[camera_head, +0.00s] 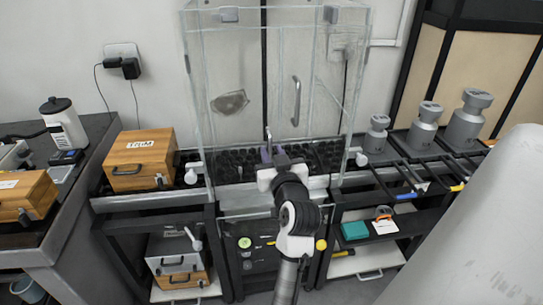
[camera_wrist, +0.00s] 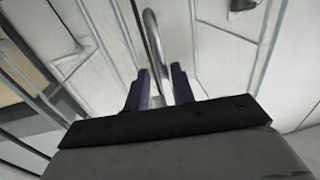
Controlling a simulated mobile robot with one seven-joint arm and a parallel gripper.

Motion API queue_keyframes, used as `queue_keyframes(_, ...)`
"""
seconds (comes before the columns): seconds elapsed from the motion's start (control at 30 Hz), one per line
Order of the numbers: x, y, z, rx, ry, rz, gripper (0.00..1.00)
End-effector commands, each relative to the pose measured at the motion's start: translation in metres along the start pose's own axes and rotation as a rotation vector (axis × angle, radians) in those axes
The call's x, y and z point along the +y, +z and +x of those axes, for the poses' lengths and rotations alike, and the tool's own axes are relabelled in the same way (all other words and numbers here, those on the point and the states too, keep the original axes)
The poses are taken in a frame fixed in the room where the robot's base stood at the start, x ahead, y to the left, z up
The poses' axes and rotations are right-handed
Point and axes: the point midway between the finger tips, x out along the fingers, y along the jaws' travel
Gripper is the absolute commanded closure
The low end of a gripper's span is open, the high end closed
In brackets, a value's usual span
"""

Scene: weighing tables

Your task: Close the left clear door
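A tall clear enclosure (camera_head: 322,45) stands on the middle table, with clear front doors. The left clear door (camera_head: 222,70) is transparent, and I cannot tell exactly how far it stands open. Its thin metal handle (camera_head: 268,132) shows just above my gripper (camera_head: 270,153). In the wrist view, the curved handle (camera_wrist: 153,40) runs down between the two dark fingers of my gripper (camera_wrist: 160,88). The fingers are apart, one on each side of the handle, with a gap visible. The lower end of the handle is partly hidden by my gripper. A second handle (camera_head: 296,100) is to the right.
A wooden box (camera_head: 140,160) stands left of the enclosure. Several grey weights (camera_head: 424,128) stand on the right table. A dark bumpy surface (camera_head: 328,155) lies inside the enclosure. A large pale rounded shape fills the lower right.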

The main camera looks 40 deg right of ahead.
Motion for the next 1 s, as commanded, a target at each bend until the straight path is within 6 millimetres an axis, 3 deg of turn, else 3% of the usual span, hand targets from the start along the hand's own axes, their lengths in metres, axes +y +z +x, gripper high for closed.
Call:
queue_keyframes(0.33,-0.001,0.001,-0.001,-0.002,-0.003,0.0,0.68)
queue_keyframes(0.47,-0.001,0.002,-0.011,-0.001,-0.002,0.001,0.68)
queue_keyframes(1.0,0.0,-0.001,-0.121,-0.003,0.001,0.002,0.68)
